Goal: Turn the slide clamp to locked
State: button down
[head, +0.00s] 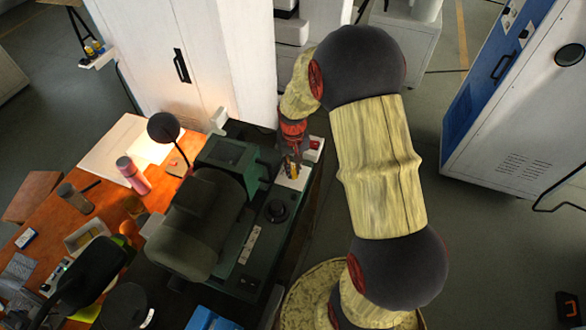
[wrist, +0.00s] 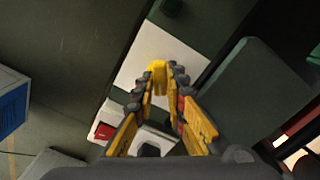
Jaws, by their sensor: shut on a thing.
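The slide clamp shows in the wrist view as a yellow lever (wrist: 158,72) standing over a pale plate (wrist: 143,62). My gripper (wrist: 160,84) has its two yellow-padded fingers on either side of the lever and is shut on it near the fingertips. In the head view my gripper (head: 292,163) reaches down to the pale plate (head: 289,181) at the far right corner of the green machine (head: 213,205). The clamp is mostly hidden by my gripper there. I cannot read any lock marking.
A red switch (wrist: 104,131) and a dark square socket-like part (wrist: 149,149) sit close to my fingers. A dark green housing (wrist: 255,95) rises on the right. A white cabinet (head: 190,50) stands behind the machine. Open floor lies to the right.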

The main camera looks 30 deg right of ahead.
aim_at(293, 170)
jog(key=m, duration=0.6)
jog(key=shift+m, duration=0.4)
dwell(0.4)
jog(key=c, duration=1.9)
grip_release()
jog(key=shift+o, duration=0.4)
notch_tip(293, 170, up, 12)
